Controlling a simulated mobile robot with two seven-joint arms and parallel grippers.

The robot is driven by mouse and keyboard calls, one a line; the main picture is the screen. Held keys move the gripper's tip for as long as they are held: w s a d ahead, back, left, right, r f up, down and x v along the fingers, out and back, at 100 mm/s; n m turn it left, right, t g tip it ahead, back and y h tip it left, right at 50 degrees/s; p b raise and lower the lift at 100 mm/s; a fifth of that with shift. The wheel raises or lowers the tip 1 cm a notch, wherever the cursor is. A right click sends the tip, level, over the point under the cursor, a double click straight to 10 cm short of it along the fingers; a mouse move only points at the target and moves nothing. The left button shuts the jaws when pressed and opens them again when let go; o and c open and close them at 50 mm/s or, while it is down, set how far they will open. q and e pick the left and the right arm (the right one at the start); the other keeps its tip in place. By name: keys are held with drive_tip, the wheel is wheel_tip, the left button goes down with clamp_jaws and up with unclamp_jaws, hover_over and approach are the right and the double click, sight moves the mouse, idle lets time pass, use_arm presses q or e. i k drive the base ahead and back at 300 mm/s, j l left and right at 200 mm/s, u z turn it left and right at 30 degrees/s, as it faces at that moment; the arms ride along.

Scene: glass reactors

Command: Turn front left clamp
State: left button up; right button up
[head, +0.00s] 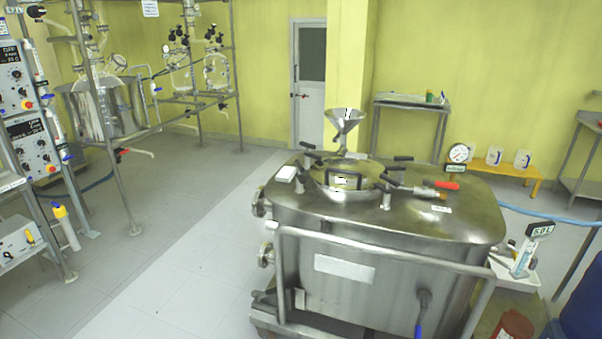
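A steel tank (420,215) stands right of centre with a round hatch lid (346,174) on top. Several clamps with black handles sit around the lid. The front left clamp (301,181) has an upright metal body at the lid's left front edge, with its black handle beside it. A front right clamp (386,198) stands at the lid's right front edge. Other clamps show at the back left (311,150) and back right (402,159). Neither of my grippers is in view.
A metal rail (380,249) runs along the tank's front. A steel funnel (345,121) rises behind the lid, and a gauge (459,153) and red-handled valve (446,185) stand at its right. The floor (180,260) left of the tank is clear.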

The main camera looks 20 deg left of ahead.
sight(301, 178)
drive_tip(key=i+j+z, duration=0.1)
drive_tip(key=z, duration=0.4)
drive_tip(key=i+j+z, duration=0.1)
drive_tip(key=j+z, duration=0.15)
drive_tip(key=j, duration=0.2)
drive_tip(key=j+z, duration=0.25)
drive_tip(key=j, duration=0.15)
drive_tip(key=i+j+z, duration=0.1)
drive_tip(key=j, duration=0.8)
drive_tip(key=i+j+z, duration=0.15)
drive_tip(key=j, duration=0.8)
drive_tip(key=k, duration=0.05)
